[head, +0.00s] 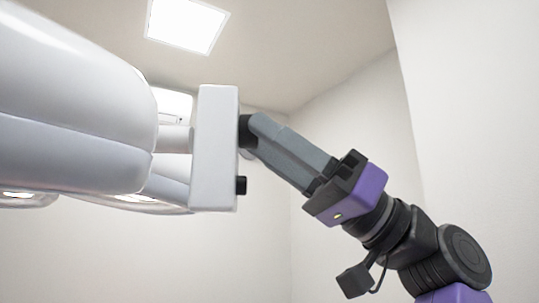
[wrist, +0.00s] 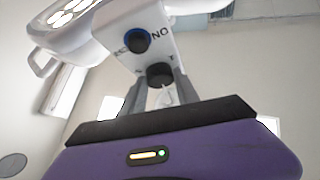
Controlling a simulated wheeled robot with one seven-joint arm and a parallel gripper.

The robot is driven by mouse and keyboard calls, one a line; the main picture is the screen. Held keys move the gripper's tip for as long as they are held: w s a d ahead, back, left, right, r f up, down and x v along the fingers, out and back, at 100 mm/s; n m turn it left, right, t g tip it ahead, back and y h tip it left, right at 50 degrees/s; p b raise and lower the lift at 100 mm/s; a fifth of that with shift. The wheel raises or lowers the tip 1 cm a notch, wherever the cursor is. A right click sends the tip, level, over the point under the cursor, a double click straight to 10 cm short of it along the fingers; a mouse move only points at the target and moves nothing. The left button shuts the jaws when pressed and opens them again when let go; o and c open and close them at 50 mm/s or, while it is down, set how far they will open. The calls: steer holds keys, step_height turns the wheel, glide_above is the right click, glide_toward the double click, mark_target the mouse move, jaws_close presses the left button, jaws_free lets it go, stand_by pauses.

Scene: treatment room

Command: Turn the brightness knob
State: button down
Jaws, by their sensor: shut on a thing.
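A white control panel (head: 217,150) stands upright on the side of a large white lamp. The panel bears two dark knobs. My gripper (head: 255,138) reaches up from the lower right and is shut on the upper knob (head: 244,131). The lower knob (head: 241,185) is free. In the wrist view, the gripped knob (wrist: 159,70) sits between the fingertips of my gripper (wrist: 163,84). The other knob (wrist: 137,40) has a blue ring around it. Lettering on the panel (wrist: 158,19) is partly hidden and hard to read, so I cannot tell which knob is labelled brightness.
The white lamp body (head: 75,110) fills the left of the head view, with lit lamps (head: 135,198) underneath. A bright ceiling light (head: 187,24) is above. The space right of the panel is free apart from my arm, with plain walls behind.

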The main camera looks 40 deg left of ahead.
steer(key=n+g+h+p, duration=0.2)
steer(key=n+h+p, duration=0.1)
steer(key=n+p, duration=0.1)
steer(key=n+g+h+p, duration=0.1)
steer(key=n+h+p, duration=0.3)
steer(key=n, duration=0.3)
steer(key=w+r+n+g+h+p, duration=0.1)
steer(key=n+g+h+p, duration=0.1)
steer(key=n+h+p, duration=0.2)
steer(key=shift+a+n+g+p, duration=0.35)
steer(key=shift+n+p, duration=0.25)
steer(key=shift+n, duration=0.4)
steer(key=shift+s+f+n+h+p, duration=0.1)
steer(key=shift+f+n+h+p, duration=0.2)
steer(key=shift+h+p, duration=0.1)
steer(key=c, duration=0.9)
jaws_free()
steer(key=shift+a, duration=0.1)
steer(key=shift+f, duration=0.1)
